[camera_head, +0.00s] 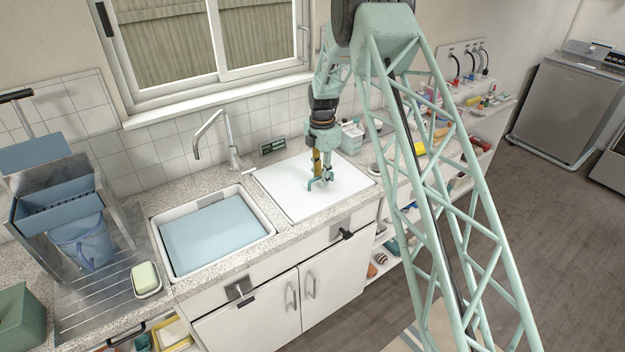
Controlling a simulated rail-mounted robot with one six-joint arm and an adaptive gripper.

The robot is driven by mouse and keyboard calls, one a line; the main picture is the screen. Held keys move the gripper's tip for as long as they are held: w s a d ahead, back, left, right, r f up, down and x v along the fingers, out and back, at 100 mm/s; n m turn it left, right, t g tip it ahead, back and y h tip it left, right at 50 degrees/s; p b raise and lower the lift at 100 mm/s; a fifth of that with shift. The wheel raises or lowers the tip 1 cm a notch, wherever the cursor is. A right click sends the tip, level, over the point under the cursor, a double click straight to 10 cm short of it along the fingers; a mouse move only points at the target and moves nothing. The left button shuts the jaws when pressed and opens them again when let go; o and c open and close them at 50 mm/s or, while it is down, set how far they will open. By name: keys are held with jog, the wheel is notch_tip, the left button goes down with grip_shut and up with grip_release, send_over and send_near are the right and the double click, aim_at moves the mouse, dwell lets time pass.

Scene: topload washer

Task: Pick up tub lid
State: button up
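A flat white square panel (285,192), which looks like the tub lid, lies level in the counter just right of the sink. My gripper (319,185) points down over the middle of this panel, with its fingertips at or just above the surface. I cannot tell if they touch it. The fingers are small in this view, and whether they are apart or closed on a handle is unclear. The gripper hides a small part of the panel's middle.
A white sink with a pale blue panel (210,235) is to the left. A tap (214,132) and a small dark display (272,146) stand behind. A soap dish (146,280) is at left. Small items crowd the shelf at right. A grey washer (562,108) stands far right.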

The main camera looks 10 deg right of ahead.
grip_shut()
jog(key=shift+r, duration=0.2)
dwell(0.3)
jog(key=shift+w+r, duration=0.1)
jog(key=shift+r, duration=1.5)
jog(key=s, duration=0.5)
jog(key=s+r+b, duration=0.1)
jog(key=s, duration=0.4)
jog(key=s+d, duration=0.1)
jog(key=s, duration=0.5)
jog(key=shift+r+b, duration=0.2)
jog(key=shift+b, duration=0.1)
